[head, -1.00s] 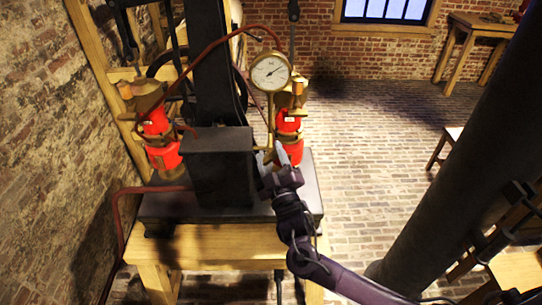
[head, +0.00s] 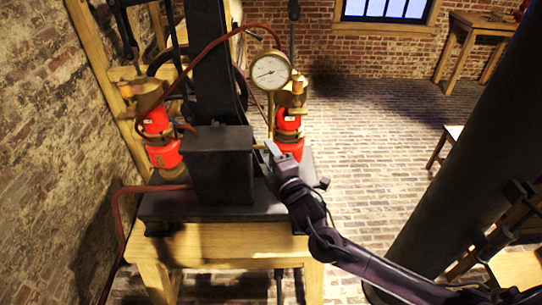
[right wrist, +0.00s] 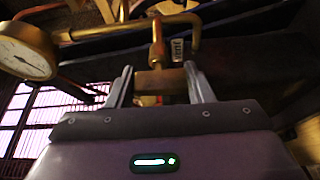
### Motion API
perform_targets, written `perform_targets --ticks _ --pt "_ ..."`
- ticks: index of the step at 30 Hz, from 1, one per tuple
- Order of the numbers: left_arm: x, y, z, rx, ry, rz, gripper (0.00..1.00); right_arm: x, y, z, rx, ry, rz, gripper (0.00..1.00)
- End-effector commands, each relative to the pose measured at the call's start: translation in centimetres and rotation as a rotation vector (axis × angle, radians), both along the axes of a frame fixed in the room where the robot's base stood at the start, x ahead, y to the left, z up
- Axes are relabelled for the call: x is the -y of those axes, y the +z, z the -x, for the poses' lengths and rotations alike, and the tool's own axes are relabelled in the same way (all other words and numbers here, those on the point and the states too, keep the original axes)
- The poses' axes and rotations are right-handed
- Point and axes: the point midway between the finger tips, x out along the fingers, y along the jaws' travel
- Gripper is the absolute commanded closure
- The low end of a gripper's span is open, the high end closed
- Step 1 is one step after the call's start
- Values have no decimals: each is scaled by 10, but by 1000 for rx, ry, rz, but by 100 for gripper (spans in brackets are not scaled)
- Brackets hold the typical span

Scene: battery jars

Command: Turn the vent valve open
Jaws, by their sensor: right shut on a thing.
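The vent valve shows in the right wrist view as a brass stem rising from a brass crosspiece (right wrist: 160,82), under a bent brass pipe. In that view the two fingers of my right gripper (right wrist: 160,88) stand on either side of the crosspiece, shut on it. In the head view my right gripper (head: 271,149) is beside the black box, below the dial gauge and in front of the right red-and-brass cylinder. There the fingers cover most of the valve; a small brass piece (head: 258,146) shows to their left. My left gripper is out of view.
A white dial gauge (head: 271,71) stands on a brass pipe just above my right gripper. A black box (head: 220,165) is close on its left. Red-and-brass cylinders stand on both sides (head: 163,140) (head: 289,135). A thick dark column (head: 460,160) rises at the right.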

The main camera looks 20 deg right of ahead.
Motion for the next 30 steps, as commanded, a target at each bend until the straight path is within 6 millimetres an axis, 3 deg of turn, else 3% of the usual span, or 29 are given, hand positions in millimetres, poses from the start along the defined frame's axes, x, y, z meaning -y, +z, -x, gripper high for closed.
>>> perform_targets --ticks 20,21,22,30 --pt "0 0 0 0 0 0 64 0 -1 0 -18 0 62 76" --pt "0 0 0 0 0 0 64 0 -1 0 -18 0 62 50" --pt "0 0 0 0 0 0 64 0 -1 0 -18 0 62 46" --pt "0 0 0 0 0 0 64 0 -1 0 -17 0 60 44"
